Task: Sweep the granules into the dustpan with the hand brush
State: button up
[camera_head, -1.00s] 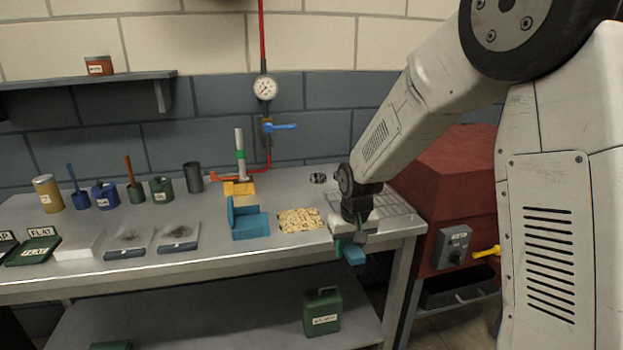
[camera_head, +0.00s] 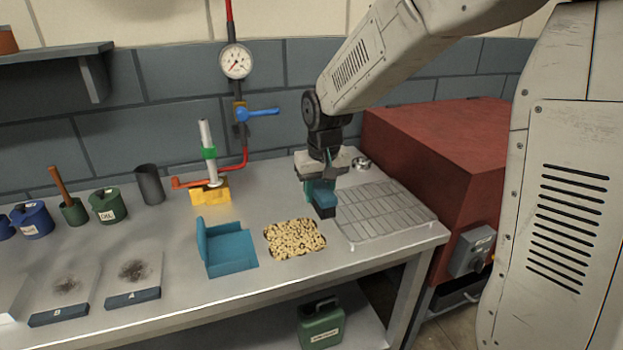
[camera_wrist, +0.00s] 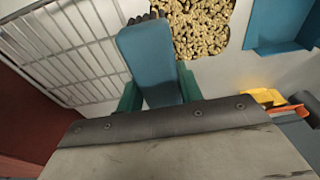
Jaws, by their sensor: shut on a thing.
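The granules (camera_head: 294,239) lie as a pale yellow patch on the grey bench; they also show at the top of the wrist view (camera_wrist: 196,24). The blue dustpan (camera_head: 231,252) lies just left of them, its open side toward them. My gripper (camera_head: 319,182) is shut on the blue hand brush (camera_head: 322,205), to the right of and behind the granules. In the wrist view the brush's blue body (camera_wrist: 152,62) sits between the green fingers, with dark bristles at its far end beside the granules. I cannot tell whether the bristles touch the bench.
A wire rack (camera_head: 385,215) lies right of the brush, before a red cabinet (camera_head: 432,145). Two smudged plates (camera_head: 133,284) lie at left. Bench is clear in front of the granules.

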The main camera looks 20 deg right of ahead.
jog(key=shift+w+f, duration=0.1)
jog(key=shift+w, duration=0.05)
send_over(306, 233)
jog(key=d, duration=0.3)
jog(key=shift+s+d+f, duration=0.1)
jog(key=shift+f, duration=1.8)
jog(key=shift+s+f, duration=0.1)
jog(key=shift+f, duration=1.75)
jog(key=shift+f, duration=0.55)
jog(key=shift+a, duration=0.2)
jog(key=shift+a+f, duration=0.15)
jog(key=shift+a, duration=0.45)
jog(key=shift+s+a, duration=0.1)
jog(key=shift+a, duration=0.65)
jog(key=shift+a, duration=0.1)
